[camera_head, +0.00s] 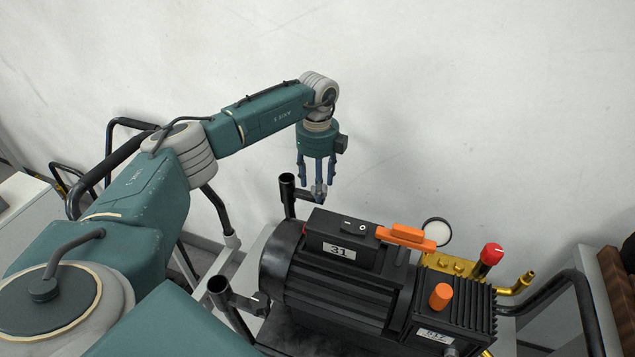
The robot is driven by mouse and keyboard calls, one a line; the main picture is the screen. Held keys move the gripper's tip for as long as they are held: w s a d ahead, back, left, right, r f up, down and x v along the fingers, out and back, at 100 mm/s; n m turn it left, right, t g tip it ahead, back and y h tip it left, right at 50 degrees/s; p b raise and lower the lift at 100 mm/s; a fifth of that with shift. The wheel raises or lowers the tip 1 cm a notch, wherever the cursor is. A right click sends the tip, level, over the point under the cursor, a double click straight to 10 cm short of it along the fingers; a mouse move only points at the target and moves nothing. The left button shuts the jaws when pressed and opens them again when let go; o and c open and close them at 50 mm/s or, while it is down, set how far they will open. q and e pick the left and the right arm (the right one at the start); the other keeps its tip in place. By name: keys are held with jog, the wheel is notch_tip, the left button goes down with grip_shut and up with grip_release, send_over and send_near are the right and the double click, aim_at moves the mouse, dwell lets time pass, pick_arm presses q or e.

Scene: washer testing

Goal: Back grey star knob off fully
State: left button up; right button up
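My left gripper (317,182) points down at the far end of the washer, above a black clamp bracket. A small grey star knob (320,190) sits on that bracket, between and just below the fingertips. The fingers look spread, with a gap on the left side of the knob. Contact on the far side cannot be made out. Another small grey piece (259,298), possibly a second knob, shows on the near bracket beside the motor. My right gripper is not in view.
The black motor (340,285) with its orange lever (406,237), red knob (491,254) and orange cap (440,296) stands close right of the gripper. Black tube posts (287,195) rise beside the brackets. A white wall (450,110) is behind.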

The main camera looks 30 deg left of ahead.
pick_arm(q)
notch_tip(320, 180, up, 12)
dwell(0.5)
